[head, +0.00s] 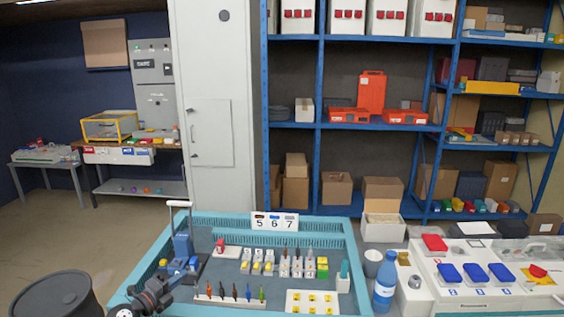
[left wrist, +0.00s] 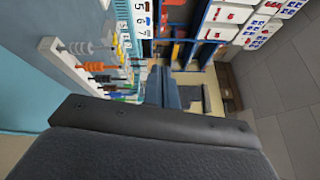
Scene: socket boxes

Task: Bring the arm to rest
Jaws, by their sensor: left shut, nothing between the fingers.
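My left arm comes in at the bottom left of the head view. Its dark gripper (head: 174,280) is shut and empty, above the front left part of the teal-rimmed work tray (head: 130,285). It is close in front of a blue press-like device with a grey upright handle (head: 182,244); I cannot tell whether they touch. In the left wrist view the dark gripper body fills the lower half, and the blue-grey fingers (left wrist: 163,88) point away from the camera. My right gripper is not in view.
A rack of screwdrivers (head: 230,302) stands at the tray's front, also seen in the left wrist view (left wrist: 75,72). Several small socket parts (head: 285,266) stand behind it, before a 5-6-7 sign (head: 275,223). A blue bottle (head: 384,285) is at right, a dark drum (head: 55,297) at left.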

